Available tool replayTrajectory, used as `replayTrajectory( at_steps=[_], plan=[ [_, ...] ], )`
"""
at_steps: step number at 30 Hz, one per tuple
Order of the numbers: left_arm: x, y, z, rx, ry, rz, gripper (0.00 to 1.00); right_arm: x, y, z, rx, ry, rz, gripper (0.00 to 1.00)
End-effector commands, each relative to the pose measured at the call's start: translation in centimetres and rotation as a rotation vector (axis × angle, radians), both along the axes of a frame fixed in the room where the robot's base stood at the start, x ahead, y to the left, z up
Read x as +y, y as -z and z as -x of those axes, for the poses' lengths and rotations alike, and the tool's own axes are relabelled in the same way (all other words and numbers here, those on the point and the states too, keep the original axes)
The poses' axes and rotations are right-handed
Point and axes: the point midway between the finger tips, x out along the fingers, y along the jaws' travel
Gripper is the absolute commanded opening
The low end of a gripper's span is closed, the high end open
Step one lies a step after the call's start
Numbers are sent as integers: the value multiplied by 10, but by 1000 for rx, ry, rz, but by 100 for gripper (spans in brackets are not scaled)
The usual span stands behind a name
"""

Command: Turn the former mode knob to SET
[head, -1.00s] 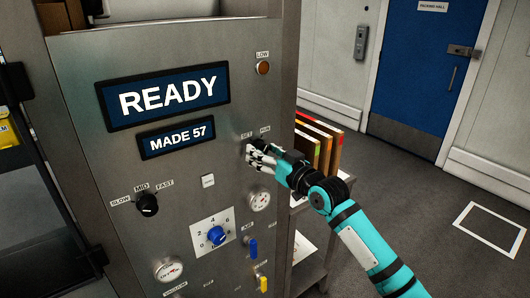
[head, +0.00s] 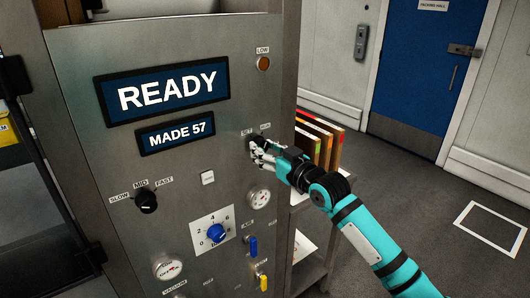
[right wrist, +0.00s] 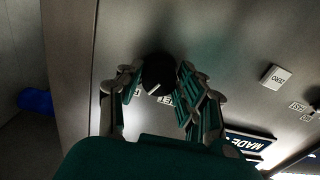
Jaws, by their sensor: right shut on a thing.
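The former mode knob is a black round knob (right wrist: 158,72) with a white pointer line, on the steel panel's upper right. In the right wrist view the line points between the SET label (right wrist: 165,100) and the RUN label (right wrist: 136,92); I cannot tell the exact setting. In the head view SET (head: 247,132) is above left and RUN (head: 265,126) above right of the knob, which is partly hidden by my fingers. My right gripper (head: 258,149) is shut on the knob, with fingers on both sides in the right wrist view (right wrist: 158,88). My left gripper is not in view.
Panel displays read READY (head: 174,90) and MADE 57 (head: 176,132).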

Motion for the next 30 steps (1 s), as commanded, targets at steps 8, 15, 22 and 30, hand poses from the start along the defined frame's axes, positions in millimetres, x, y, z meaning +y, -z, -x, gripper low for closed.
replayTrajectory(
  at_steps=[8,15,22,30],
  plan=[
    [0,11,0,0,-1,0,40,-1,1,-1,-149,0,207,4],
    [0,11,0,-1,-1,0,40,-1,-1,-1,-284,-1,391,4],
    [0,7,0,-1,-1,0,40,-1,-2,-1,-408,0,563,4],
    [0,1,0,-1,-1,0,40,-2,-2,-1,-527,-1,729,4]
  ],
)
